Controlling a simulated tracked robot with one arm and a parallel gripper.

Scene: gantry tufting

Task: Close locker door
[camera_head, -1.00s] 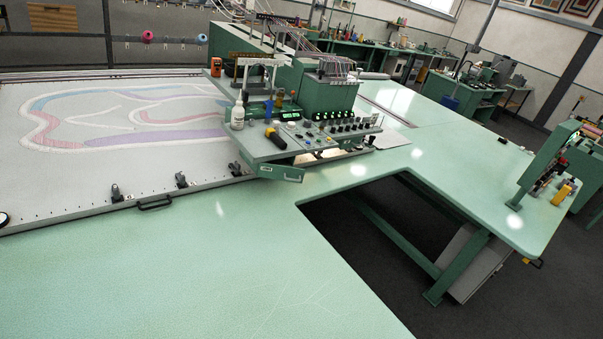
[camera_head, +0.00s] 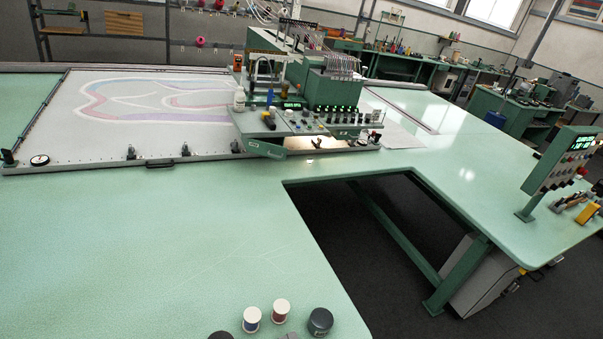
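No locker door can be made out for certain in this view. A grey metal box (camera_head: 480,278) stands on the floor under the right end of the green table, partly hidden by a table leg. I cannot tell whether it is a locker or has an open door. My gripper is not in view.
The large green table (camera_head: 110,255) fills the front and left. The tufting machine (camera_head: 330,95) stands on it, beside the patterned cloth frame (camera_head: 75,125). Thread spools (camera_head: 251,319) and a dark cap (camera_head: 320,321) are at the near edge. Dark floor (camera_head: 350,235) shows in the table's cutout. A control panel (camera_head: 565,160) rises at right.

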